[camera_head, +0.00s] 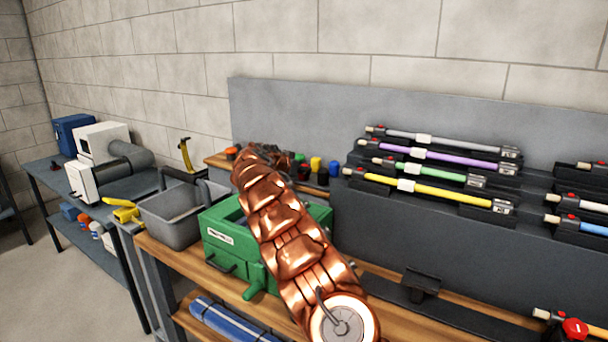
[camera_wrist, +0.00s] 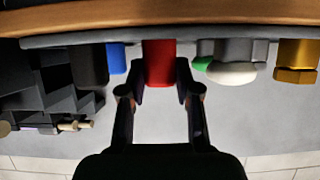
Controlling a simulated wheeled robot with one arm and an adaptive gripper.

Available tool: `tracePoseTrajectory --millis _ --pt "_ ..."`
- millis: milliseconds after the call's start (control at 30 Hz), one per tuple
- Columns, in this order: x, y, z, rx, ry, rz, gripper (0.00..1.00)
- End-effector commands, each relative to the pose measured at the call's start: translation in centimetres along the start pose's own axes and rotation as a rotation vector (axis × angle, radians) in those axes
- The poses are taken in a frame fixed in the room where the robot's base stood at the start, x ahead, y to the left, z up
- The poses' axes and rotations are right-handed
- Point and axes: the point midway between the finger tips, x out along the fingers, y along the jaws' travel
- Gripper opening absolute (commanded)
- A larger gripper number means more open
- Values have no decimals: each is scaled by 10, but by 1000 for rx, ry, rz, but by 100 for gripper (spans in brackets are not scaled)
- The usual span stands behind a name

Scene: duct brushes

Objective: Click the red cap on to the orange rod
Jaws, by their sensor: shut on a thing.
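The red cap (camera_wrist: 159,60) is between the two fingers of my gripper (camera_wrist: 160,75) in the wrist view, and the gripper is shut on it. It is in line with the row of other caps, and I cannot tell if it still touches the strip under it. In the head view my copper arm covers most of the gripper above the wooden bench. What looks like the orange rod (camera_head: 599,333) is at the lower right of the head view, cut off by the frame. It has a pale tip and a large red knob (camera_head: 574,328) near it.
A blue cap (camera_wrist: 117,58) and a white one (camera_wrist: 232,73) stand close beside the held cap. A yellow cap (camera_head: 316,163) is in the same row. A green box (camera_head: 222,240) and a grey bin (camera_head: 172,225) are at left. Rods, including a yellow rod (camera_head: 450,194), lie on stepped racks at right.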

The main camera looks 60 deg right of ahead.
Motion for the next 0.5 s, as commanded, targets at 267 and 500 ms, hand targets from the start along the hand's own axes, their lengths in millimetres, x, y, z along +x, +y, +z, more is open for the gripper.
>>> tracePoseTrajectory --millis 267,500 --pt "-2 -1 -4 -1 0 -1 0" --pt "-9 0 -18 0 0 -1 0"
